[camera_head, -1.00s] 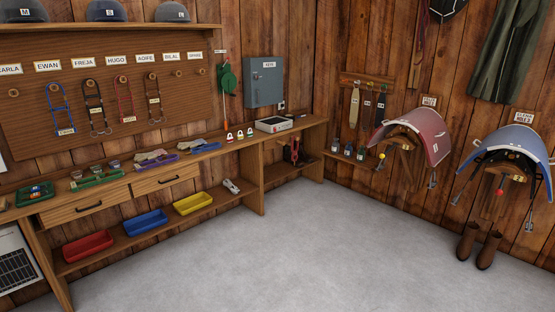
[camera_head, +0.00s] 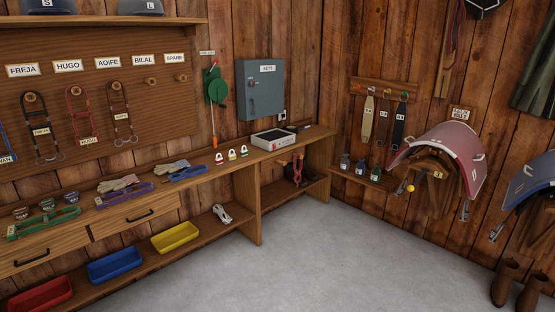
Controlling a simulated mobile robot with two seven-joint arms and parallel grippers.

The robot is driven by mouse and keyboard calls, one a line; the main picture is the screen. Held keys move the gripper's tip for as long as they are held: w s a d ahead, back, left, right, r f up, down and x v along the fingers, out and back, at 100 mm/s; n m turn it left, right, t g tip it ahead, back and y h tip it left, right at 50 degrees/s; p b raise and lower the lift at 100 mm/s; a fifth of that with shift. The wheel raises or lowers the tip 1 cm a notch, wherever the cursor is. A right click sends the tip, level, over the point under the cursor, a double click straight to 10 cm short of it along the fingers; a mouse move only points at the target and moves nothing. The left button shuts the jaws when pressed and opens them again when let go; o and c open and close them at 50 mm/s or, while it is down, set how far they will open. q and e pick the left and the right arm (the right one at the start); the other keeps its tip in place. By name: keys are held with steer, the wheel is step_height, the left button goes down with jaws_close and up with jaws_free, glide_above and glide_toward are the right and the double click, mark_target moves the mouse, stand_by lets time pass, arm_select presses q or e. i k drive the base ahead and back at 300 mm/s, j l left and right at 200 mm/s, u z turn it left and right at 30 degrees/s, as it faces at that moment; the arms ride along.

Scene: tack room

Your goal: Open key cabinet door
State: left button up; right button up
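The key cabinet (camera_head: 260,90) is a grey-blue metal box on the wooden wall above the bench, near the room's corner. Its door (camera_head: 268,92) is shut and carries a white label reading KEYS. A small dark handle or lock (camera_head: 251,84) shows on the door's left side. Neither of my grippers is in view.
A green reel (camera_head: 215,88) hangs left of the cabinet. Saddles (camera_head: 445,155) hang at right. The grey floor (camera_head: 330,255) is clear.

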mark_target(266, 98)
steer(key=i, duration=1.3)
steer(key=i+u, duration=0.15)
steer(key=i, duration=0.5)
steer(key=i+l+u, duration=0.1)
steer(key=i, duration=0.5)
